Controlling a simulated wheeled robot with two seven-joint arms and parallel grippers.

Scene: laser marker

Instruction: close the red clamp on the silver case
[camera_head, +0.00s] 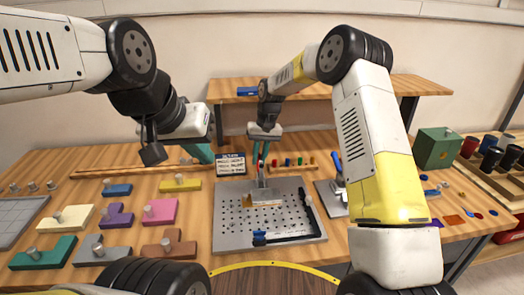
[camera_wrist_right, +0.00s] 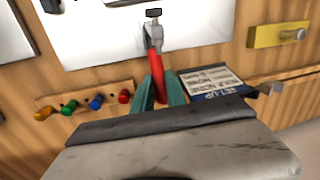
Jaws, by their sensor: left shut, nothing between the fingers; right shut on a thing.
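The red clamp (camera_head: 262,172) stands on the perforated grey plate in the middle of the table, beside a small silver block (camera_head: 264,198) that looks like the silver case. In the right wrist view, the clamp's red handle (camera_wrist_right: 157,72) runs from its metal body (camera_wrist_right: 153,36) in between my teal fingers. My right gripper (camera_head: 260,150) is shut on this handle from above; it also shows in the right wrist view (camera_wrist_right: 160,88). The handle looks roughly upright in the head view. My left gripper (camera_head: 203,153) is shut and empty, to the left and well clear of the clamp.
A black bar with a blue end (camera_head: 262,238) lies along the plate (camera_head: 230,235). A blue-handled clamp (camera_head: 337,162) is on a smaller plate to the right. A setup card (camera_head: 230,164) and a peg rack (camera_head: 295,166) stand behind. Several coloured knobbed blocks cover the left side.

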